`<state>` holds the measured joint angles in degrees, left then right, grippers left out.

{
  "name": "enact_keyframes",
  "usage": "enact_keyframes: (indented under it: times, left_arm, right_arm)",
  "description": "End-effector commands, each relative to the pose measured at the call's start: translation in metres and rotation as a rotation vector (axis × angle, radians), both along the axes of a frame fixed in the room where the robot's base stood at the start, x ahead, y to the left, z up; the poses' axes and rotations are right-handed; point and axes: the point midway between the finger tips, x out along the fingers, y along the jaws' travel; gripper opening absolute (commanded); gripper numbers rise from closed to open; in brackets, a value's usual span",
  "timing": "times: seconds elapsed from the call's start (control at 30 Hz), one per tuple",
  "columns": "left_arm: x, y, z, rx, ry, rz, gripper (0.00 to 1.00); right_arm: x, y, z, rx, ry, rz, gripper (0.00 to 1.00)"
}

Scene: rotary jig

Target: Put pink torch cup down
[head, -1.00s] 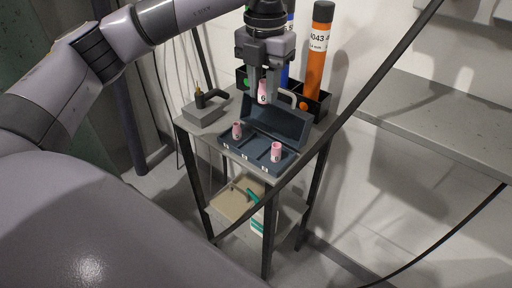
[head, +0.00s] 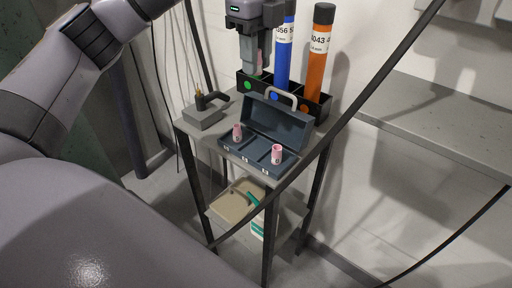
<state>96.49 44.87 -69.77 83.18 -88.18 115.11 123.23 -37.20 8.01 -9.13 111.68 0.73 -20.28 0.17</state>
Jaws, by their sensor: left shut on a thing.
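My left gripper (head: 256,68) points down at the back of the small cart, above the black holder. It is shut on a pink torch cup (head: 260,59), mostly hidden by the fingers. An open dark blue-grey case (head: 228,149) with several compartments lies on the cart top, forward of and below the gripper. One pink cup (head: 237,132) stands at the case's left compartment and another (head: 277,153) at its right one. The middle compartment looks empty. My right gripper is not in view.
A black holder (head: 313,108) at the back of the cart holds a blue tube (head: 284,55) and an orange tube (head: 318,58). A grey block with a torch-like handle (head: 205,115) stands at the left. A dark cable crosses before the cart's right side.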

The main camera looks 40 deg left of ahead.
Motion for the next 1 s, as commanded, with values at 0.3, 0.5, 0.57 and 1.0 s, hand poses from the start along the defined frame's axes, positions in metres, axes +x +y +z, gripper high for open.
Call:
enact_keyframes:
  times: [0.3, 0.5, 0.57, 1.0]
  left_arm:
    - [-0.001, 0.000, -0.061, -0.001, 0.006, 0.008, 0.00]
    - [-0.001, 0.001, -0.105, 0.002, 0.007, 0.008, 0.00]
    - [-0.001, 0.001, -0.119, 0.003, 0.006, 0.008, 0.00]
    - [-0.001, 0.000, -0.176, 0.002, 0.005, 0.008, 0.00]
  right_arm:
    - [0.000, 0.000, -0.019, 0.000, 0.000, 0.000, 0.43]
    - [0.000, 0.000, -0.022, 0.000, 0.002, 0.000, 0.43]
    - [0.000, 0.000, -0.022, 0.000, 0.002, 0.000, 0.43]
    - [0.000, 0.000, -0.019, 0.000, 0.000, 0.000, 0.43]
